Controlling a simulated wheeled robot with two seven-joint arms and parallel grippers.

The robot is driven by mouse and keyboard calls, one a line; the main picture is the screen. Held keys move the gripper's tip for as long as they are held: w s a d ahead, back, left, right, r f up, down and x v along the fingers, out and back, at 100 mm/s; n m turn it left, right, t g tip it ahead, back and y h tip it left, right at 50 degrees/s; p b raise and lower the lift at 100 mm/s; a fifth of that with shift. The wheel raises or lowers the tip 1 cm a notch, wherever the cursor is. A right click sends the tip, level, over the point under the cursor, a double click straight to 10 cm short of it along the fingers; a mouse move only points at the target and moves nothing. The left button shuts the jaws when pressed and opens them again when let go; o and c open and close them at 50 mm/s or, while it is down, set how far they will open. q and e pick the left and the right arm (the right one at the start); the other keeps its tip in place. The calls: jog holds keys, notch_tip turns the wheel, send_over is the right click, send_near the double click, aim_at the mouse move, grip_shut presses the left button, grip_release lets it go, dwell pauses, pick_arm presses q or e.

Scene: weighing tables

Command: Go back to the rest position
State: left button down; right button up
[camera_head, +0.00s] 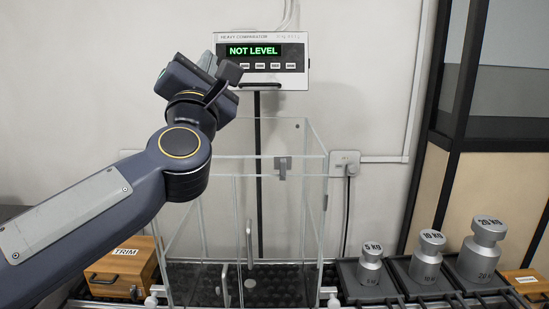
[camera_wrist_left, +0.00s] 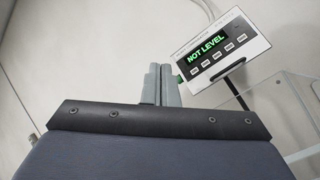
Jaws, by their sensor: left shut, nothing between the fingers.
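My left gripper (camera_head: 207,62) is raised in front of the wall, just left of the display in the head view, with my left arm coming in from the lower left. In the left wrist view its two grey fingers (camera_wrist_left: 160,85) are together and empty. The display box (camera_head: 262,60) reads NOT LEVEL in green and stands on a black post; it also shows in the left wrist view (camera_wrist_left: 222,50). My right gripper is not in view.
A clear glass enclosure (camera_head: 316,150) stands below the display, partly behind my arm. A wooden TRIM box (camera_head: 120,270) is at lower left. Grey 5 KG (camera_head: 371,265), 10 KG (camera_head: 428,258) and 20 KG (camera_head: 483,252) weights stand in dark trays at right.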

pick_arm(q)
jog(key=s+a+f+m+g+h, duration=0.2)
jog(key=s+f+m+g, duration=0.2)
jog(key=f+m, duration=0.4)
jog(key=s+a+f+m+g+h, duration=0.25)
jog(key=f+m, duration=0.35)
jog(key=f, duration=0.4)
jog(key=s+a+f+m+g+h, duration=0.15)
jog(key=s+f+m+g, duration=0.25)
jog(key=f+m, duration=0.45)
jog(key=s+a+f+m+g+y, duration=0.1)
jog(key=s+a+f+m+g, duration=0.2)
jog(key=s+f+g, duration=0.5)
jog(key=s+f, duration=0.9)
jog(key=f, duration=0.4)
jog(key=shift+s+a+f+y+p, duration=0.15)
jog(key=shift+a+f+y+p, duration=0.05)
jog(key=shift+a+y+p, duration=0.2)
